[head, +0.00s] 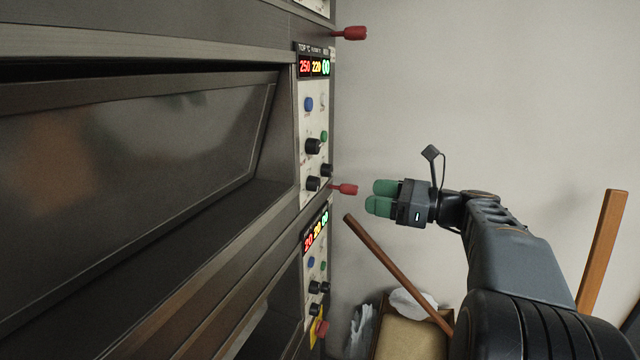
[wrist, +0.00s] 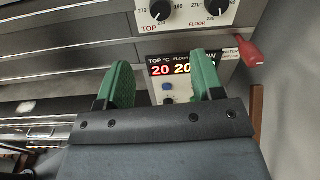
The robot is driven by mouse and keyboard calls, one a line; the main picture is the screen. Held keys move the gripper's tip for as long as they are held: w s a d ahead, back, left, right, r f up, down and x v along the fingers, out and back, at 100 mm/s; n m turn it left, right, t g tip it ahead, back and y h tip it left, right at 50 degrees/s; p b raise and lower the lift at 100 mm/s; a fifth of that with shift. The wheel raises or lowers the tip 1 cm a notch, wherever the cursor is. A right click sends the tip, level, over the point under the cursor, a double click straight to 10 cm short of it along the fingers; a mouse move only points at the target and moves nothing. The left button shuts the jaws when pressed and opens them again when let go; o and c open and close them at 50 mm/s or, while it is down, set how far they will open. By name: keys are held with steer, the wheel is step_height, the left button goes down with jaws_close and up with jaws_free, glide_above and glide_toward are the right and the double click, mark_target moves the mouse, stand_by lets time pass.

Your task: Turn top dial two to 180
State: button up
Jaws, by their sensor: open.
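A stacked oven shows its control panels edge-on in the head view. The upper panel (head: 312,120) has a display (head: 314,67) reading 250 and 220, and black dials (head: 312,146). The lower panel's display (head: 315,230) also shows in the wrist view (wrist: 170,70), reading 20 and 20. A black dial marked TOP (wrist: 160,8) and one marked FLOOR (wrist: 219,6) are cut by the wrist view's top edge. No deck number is legible. My gripper (head: 381,197) is open and empty, its green fingers right of the panels, apart from them; its fingers (wrist: 161,82) frame the lower display.
Red handles (head: 349,33) (head: 346,189) stick out from the oven's right edge; one shows at right in the wrist view (wrist: 250,50). A wooden pole (head: 395,270) leans below my gripper, over a box (head: 410,338). The wall side at upper right is clear.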

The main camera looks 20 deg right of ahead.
mark_target(318, 186)
steer(key=x, duration=0.4)
steer(key=p+x, duration=0.1)
steer(key=x, duration=0.4)
steer(key=p+x, duration=0.1)
steer(key=x, duration=0.3)
steer(key=shift+w+a+r, duration=0.1)
steer(key=shift+w+r, duration=0.05)
steer(key=shift+r, duration=0.1)
steer(key=c, duration=0.9)
steer(key=shift+f+n+b, duration=0.15)
steer(key=shift+n+b, duration=0.15)
